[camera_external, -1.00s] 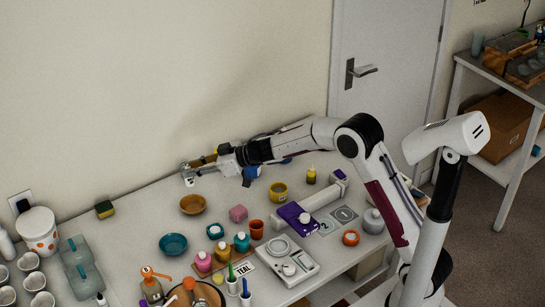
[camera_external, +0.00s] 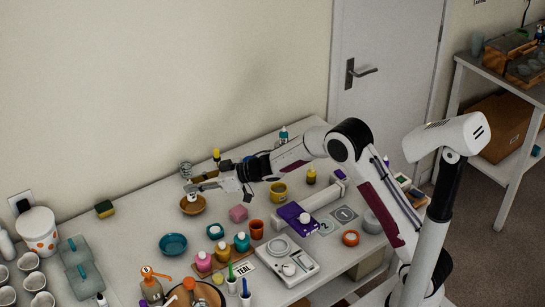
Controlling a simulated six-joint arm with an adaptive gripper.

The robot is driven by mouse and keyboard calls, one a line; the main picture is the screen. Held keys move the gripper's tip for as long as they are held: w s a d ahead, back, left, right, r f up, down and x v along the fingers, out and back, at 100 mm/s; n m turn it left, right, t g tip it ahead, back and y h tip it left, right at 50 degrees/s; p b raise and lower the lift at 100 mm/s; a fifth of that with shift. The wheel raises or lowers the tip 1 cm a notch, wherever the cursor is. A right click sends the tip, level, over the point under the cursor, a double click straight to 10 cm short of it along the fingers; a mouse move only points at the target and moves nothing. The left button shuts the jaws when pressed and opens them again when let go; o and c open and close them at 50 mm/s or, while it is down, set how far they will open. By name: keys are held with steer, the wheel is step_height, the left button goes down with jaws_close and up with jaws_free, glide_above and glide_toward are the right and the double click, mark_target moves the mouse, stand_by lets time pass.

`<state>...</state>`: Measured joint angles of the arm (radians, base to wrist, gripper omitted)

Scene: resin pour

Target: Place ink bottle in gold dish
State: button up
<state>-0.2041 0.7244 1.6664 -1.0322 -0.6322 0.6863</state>
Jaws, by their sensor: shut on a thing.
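The gold dish (camera_external: 186,209) is a small brownish-gold bowl on the table near the wall, left of the middle. My gripper (camera_external: 191,187) is directly over it, its fingers pointing left and shut on the ink bottle (camera_external: 192,198). The bottle is small and pale with a bluish part, and its upper part is hidden by the fingers. It shows against the inside of the dish. I cannot tell whether it touches the dish bottom.
A teal bowl (camera_external: 173,244) stands in front of the dish. A yellow-topped bottle (camera_external: 217,156) is behind my gripper.

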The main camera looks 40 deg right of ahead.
steer(key=shift+f, duration=1.9)
steer(key=shift+f, duration=0.1)
steer(key=o, duration=1)
steer(key=shift+v, duration=6.05)
